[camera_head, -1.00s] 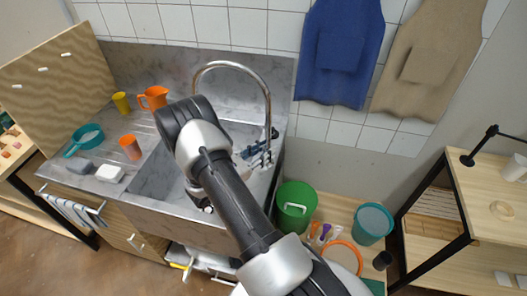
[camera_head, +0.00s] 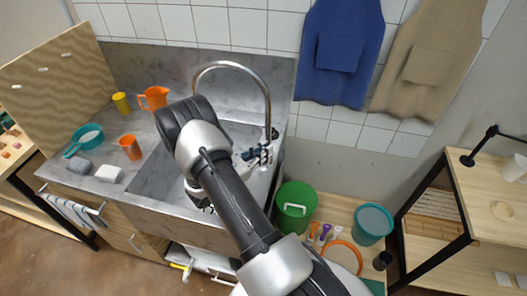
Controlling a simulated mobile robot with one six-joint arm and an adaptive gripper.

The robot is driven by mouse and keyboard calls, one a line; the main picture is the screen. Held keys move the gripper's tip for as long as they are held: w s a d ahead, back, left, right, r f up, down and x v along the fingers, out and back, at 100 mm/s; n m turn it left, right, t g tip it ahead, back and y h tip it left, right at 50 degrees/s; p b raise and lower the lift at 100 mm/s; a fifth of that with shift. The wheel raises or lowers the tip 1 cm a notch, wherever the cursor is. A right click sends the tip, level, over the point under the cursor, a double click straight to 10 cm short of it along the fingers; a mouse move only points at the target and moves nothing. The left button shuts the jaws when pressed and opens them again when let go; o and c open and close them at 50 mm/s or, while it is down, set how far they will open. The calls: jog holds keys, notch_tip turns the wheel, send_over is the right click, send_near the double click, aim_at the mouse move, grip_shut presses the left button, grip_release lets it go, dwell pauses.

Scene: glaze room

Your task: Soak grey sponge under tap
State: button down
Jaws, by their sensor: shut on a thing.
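The grey sponge (camera_head: 77,166) lies on the left of the sink counter, beside a white block. The tall curved tap (camera_head: 262,85) rises at the back right of the sink basin (camera_head: 150,184). I see no water stream from its spout. My arm crosses in front of the basin and hides much of it. My gripper (camera_head: 256,156) shows only in small part, past the arm at the tap's foot. It is shut there, apparently on the tap lever (camera_head: 265,151); the contact is too small to see clearly. The sponge is far to its left.
A white block (camera_head: 109,174), a teal pan (camera_head: 84,139), an orange cup (camera_head: 130,147), an orange jug (camera_head: 154,97) and a yellow cup (camera_head: 121,103) stand on the counter. A green bucket (camera_head: 295,207) and teal bin (camera_head: 373,223) stand right of the sink.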

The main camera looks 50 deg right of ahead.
jog(key=shift+w+a+f+b, duration=0.1)
jog(key=shift+w+f+b, duration=0.1)
jog(key=shift+b, duration=0.2)
jog(key=shift+w+a+n+h+b, duration=0.15)
jog(key=shift+w+n+h+b, duration=0.2)
jog(key=shift+n, duration=0.25)
jog(key=shift+s+r, duration=0.1)
jog(key=c, duration=1.7)
grip_release()
jog(key=shift+a, duration=0.1)
jog(key=w+a, duration=0.1)
jog(key=a, duration=1)
jog(key=shift+w+a+f, duration=0.15)
jog(key=shift+a+f, duration=0.25)
